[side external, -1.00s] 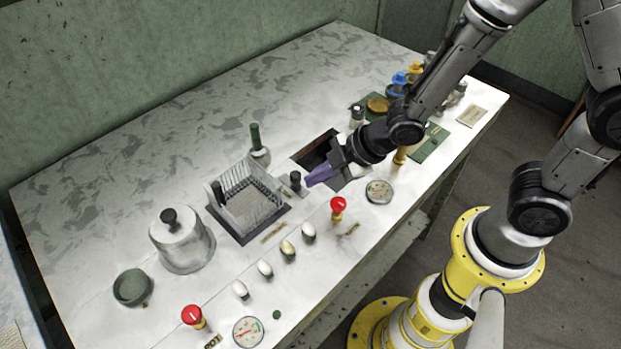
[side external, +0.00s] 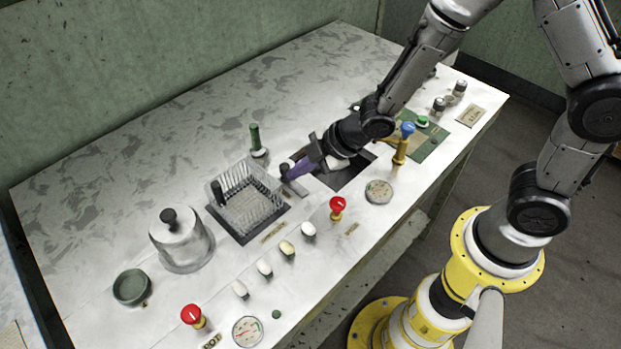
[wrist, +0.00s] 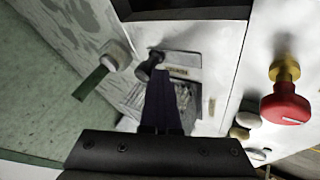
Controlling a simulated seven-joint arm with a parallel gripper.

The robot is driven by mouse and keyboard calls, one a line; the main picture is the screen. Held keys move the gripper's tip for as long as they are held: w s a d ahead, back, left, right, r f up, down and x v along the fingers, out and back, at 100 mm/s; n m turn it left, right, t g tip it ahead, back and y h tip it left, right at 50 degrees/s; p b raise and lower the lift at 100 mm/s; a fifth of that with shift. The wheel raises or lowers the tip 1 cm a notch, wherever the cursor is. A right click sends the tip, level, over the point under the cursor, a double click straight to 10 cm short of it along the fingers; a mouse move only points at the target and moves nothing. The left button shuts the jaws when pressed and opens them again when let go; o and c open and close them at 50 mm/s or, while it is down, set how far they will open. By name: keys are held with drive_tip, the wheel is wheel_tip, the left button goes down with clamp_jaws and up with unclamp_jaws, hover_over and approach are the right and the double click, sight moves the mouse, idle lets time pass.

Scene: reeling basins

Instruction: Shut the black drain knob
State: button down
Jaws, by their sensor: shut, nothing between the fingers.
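The black drain knob (side external: 284,170) stands on a small pale plate beside the wire basket, close to the dark opening in the worktop. In the wrist view the black knob (wrist: 151,66) shows just beyond and left of my fingertips. My gripper (side external: 294,171) has purple fingers, pressed together with nothing between them. Its tips are right beside the knob, and I cannot tell whether they touch it. The fingers (wrist: 162,80) hide part of the area behind them in the wrist view, and in the side view they cover part of the plate.
A lidded metal pot (side external: 181,245) is farther left. The back of the worktop is clear.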

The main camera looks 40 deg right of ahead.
drive_tip(key=shift+w, duration=0.3)
drive_tip(key=shift+s+d+r, duration=0.2)
drive_tip(key=shift+r, duration=0.3)
drive_tip(key=s+d+r+m+t+h, duration=0.25)
drive_tip(key=d+r, duration=0.35)
drive_tip(key=r, duration=0.5)
drive_tip(key=s+d+r+m+t+h, duration=0.15)
drive_tip(key=s+d+r+m, duration=0.25)
drive_tip(key=d+r, duration=0.45)
drive_tip(key=s+d+r+m+g+h, duration=0.1)
drive_tip(key=s+d+r+m, duration=0.15)
drive_tip(key=s+m, duration=0.35)
drive_tip(key=s+a+f+m+g+y, duration=0.1)
drive_tip(key=s+a+f+m+g, duration=0.1)
drive_tip(key=s, duration=0.7)
drive_tip(key=shift+s+a+f+g, duration=0.45)
drive_tip(key=shift+f+g, duration=0.15)
drive_tip(key=shift+g, duration=0.5)
